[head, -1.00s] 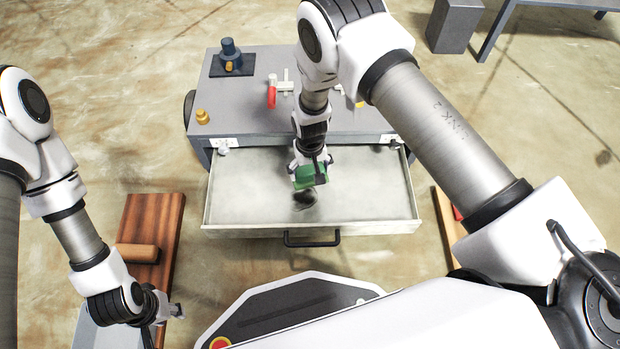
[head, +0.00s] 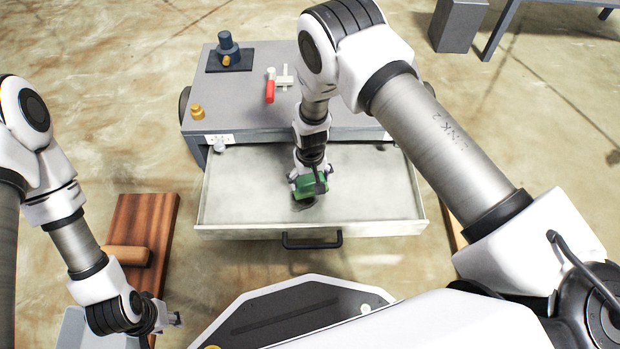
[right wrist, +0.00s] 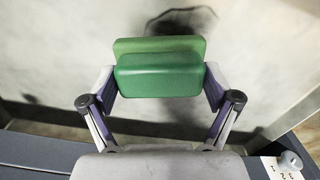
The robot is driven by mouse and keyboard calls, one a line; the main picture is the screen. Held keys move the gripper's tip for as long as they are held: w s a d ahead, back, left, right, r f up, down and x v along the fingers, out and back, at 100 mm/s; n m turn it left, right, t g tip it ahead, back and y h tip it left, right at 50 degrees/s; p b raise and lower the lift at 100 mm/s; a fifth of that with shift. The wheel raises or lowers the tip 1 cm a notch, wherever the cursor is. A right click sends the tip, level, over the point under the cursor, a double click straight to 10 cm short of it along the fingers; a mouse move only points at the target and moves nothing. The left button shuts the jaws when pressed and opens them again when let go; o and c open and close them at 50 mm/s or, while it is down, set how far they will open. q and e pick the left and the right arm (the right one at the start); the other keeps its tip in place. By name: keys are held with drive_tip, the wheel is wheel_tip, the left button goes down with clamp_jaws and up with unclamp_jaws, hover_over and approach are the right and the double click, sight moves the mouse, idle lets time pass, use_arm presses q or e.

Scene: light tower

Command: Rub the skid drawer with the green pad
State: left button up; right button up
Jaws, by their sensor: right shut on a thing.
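The skid drawer (head: 375,205) is pulled out from the grey skid, its pale inside facing up. My right gripper (head: 311,181) is over the middle of the drawer and shut on the green pad (head: 312,188). In the right wrist view the green pad (right wrist: 160,72) sits between the two fingers, above the pale drawer floor (right wrist: 60,50). I cannot tell whether it touches the floor. A dark mark (right wrist: 182,16) shows on the floor just beyond the pad. My left gripper (head: 172,320) is at the lower left, away from the drawer; its finger opening is unclear.
The skid top (head: 350,115) carries a blue-capped fitting (head: 228,45), a red-handled valve (head: 270,90) and a brass fitting (head: 197,111). A black handle (head: 312,242) is on the drawer front. A wooden board (head: 145,225) lies on the floor at left.

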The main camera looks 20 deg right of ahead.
drive_tip(key=shift+f+b, duration=0.8)
drive_tip(key=shift+f, duration=0.25)
